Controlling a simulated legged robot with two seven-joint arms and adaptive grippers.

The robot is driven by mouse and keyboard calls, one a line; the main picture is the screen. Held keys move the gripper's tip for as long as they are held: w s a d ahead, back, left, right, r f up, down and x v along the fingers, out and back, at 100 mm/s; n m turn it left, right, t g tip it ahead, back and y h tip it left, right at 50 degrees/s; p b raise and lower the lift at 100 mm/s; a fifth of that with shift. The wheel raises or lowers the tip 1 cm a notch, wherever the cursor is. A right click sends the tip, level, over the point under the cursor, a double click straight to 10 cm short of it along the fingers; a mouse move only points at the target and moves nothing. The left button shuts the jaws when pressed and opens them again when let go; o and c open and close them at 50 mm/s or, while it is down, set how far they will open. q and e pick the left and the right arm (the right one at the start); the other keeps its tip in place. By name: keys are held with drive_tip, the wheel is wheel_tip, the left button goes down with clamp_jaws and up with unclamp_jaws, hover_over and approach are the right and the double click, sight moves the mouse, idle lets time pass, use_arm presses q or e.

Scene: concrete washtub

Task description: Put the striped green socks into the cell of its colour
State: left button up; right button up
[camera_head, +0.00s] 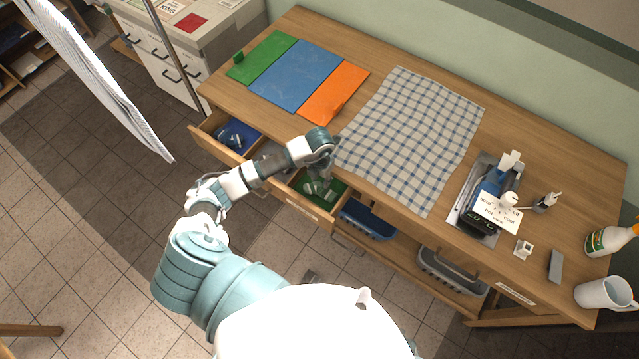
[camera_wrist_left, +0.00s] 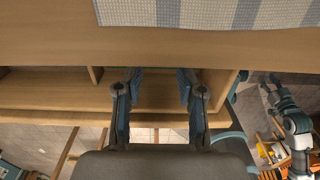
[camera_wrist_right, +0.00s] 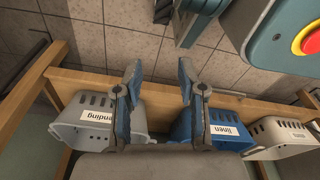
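The open drawer (camera_head: 318,218) in the table front has a blue-floored cell (camera_head: 250,127) at left, a greyish middle cell and a green-floored cell (camera_head: 338,190) at right. Green items with pale marks, seemingly the striped green socks (camera_head: 318,189), lie in the green cell. My left gripper (camera_head: 322,172) is just above that cell; its fingers are hard to separate from the items there. In the left wrist view my left gripper (camera_wrist_left: 158,80) is open, with only wood and floor between its fingers. My right gripper (camera_wrist_right: 158,80) is open and empty, seen only in its wrist view.
Dark blue items (camera_head: 232,136) lie in the blue cell. Green, blue (camera_head: 296,76) and orange panels and a checked cloth (camera_head: 412,135) cover the tabletop. A tool tray, bottle (camera_head: 608,240) and mug (camera_head: 603,292) stand at right. A blue basket (camera_wrist_right: 196,128) is below.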

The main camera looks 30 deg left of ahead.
sight(322, 188)
use_arm(q)
wheel_tip(322, 188, up, 6)
idle(0.5)
